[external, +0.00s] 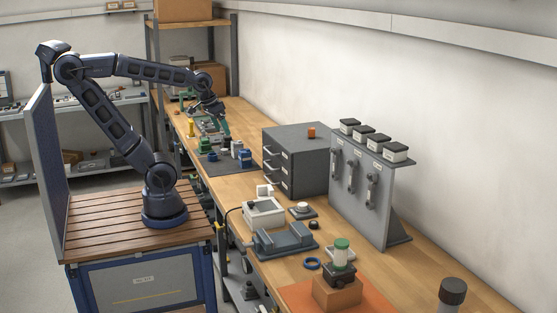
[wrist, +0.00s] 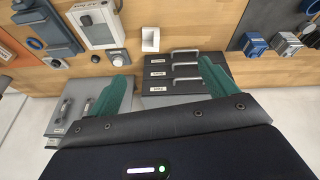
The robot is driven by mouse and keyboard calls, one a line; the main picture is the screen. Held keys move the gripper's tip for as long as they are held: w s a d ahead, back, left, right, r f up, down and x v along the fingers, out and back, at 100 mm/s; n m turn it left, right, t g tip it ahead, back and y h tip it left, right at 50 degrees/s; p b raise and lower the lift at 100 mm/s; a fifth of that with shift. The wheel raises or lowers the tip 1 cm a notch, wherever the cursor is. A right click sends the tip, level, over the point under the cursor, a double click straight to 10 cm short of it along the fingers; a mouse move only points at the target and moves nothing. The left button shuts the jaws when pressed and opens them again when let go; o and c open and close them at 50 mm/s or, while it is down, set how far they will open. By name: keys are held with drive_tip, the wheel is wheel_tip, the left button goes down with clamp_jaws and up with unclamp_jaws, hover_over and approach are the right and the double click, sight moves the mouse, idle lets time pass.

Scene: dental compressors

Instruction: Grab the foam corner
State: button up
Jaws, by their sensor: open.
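A small white angled block, which looks like the foam corner (external: 265,190), sits on the wooden bench near the front of the grey drawer cabinet. It also shows in the wrist view (wrist: 150,39), upper middle, with a recessed face. My gripper (external: 213,127) is at the far part of the bench in the external view, beyond the cabinet and well apart from the white block. In the wrist view my gripper (wrist: 162,70) has its two green fingers spread wide, with nothing between them.
The grey drawer cabinet (external: 296,160) has protruding handles. A grey upright panel (external: 363,195) carries several dark-topped boxes. A white box device (external: 264,213) stands close to the white block. Blue and grey small parts (external: 243,156) sit on a dark mat (external: 212,165).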

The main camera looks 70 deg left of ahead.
drive_tip(key=w+d+f+n+g, duration=0.1)
drive_tip(key=w+f+n+g, duration=0.1)
drive_tip(key=w+f+n, duration=0.7)
drive_tip(key=n+g, duration=0.2)
drive_tip(key=n, duration=0.3)
hover_over(265, 195)
drive_tip(key=f, duration=1.1)
drive_tip(key=shift+s+a+f, duration=0.2)
drive_tip(key=shift+s+a, duration=0.1)
drive_tip(key=shift+a, duration=0.1)
drive_tip(key=shift+w+f+n, duration=0.15)
drive_tip(key=shift+f+n, duration=0.25)
drive_tip(key=shift+f, duration=0.05)
drive_tip(key=shift+w+d+f, duration=0.1)
drive_tip(key=shift+f, duration=2.55)
drive_tip(key=shift+w+d+f, duration=0.1)
drive_tip(key=shift+f, duration=2.5)
drive_tip(key=c, duration=1.1)
drive_tip(key=shift+o, duration=0.2)
